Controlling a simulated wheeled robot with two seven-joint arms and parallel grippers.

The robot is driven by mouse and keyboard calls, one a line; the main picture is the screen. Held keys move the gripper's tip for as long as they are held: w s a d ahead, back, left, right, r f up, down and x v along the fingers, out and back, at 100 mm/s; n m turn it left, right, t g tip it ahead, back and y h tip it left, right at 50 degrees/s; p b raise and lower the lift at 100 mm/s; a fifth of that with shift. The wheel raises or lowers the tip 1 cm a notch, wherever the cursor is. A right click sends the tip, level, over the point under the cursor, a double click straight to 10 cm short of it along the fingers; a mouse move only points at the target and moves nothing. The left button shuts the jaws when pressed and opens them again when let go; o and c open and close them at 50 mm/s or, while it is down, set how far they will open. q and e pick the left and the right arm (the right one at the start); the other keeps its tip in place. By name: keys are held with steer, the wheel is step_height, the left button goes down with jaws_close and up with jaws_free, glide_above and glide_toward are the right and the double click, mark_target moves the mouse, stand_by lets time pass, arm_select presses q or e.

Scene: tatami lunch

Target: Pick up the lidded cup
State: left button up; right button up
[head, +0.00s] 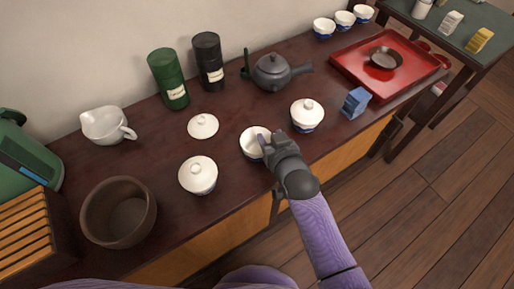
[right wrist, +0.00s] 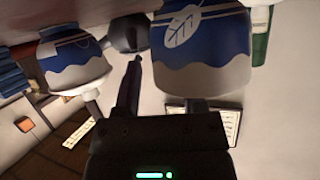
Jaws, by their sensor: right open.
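Two white cups with knobbed lids stand on the dark counter in the head view: one lidded cup (head: 198,176) at front centre-left, another lidded cup (head: 307,114) farther right. Between them is an open white cup (head: 250,144); a loose lid (head: 203,126) lies behind it. My right gripper (head: 270,141) is open at the open cup's right rim, one finger seeming to overlap its mouth; contact cannot be told. In the upside-down right wrist view, a blue-banded cup with a leaf (right wrist: 200,45) fills the top near my fingers, and a lidded cup (right wrist: 70,62) shows left.
A teapot (head: 271,72), green canister (head: 168,78) and black canister (head: 208,62) stand behind. A blue box (head: 355,102) is close right of the right lidded cup. A red tray (head: 346,65) lies farther right. A brown bowl (head: 119,212) and white pitcher (head: 104,125) stand left.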

jaws_close()
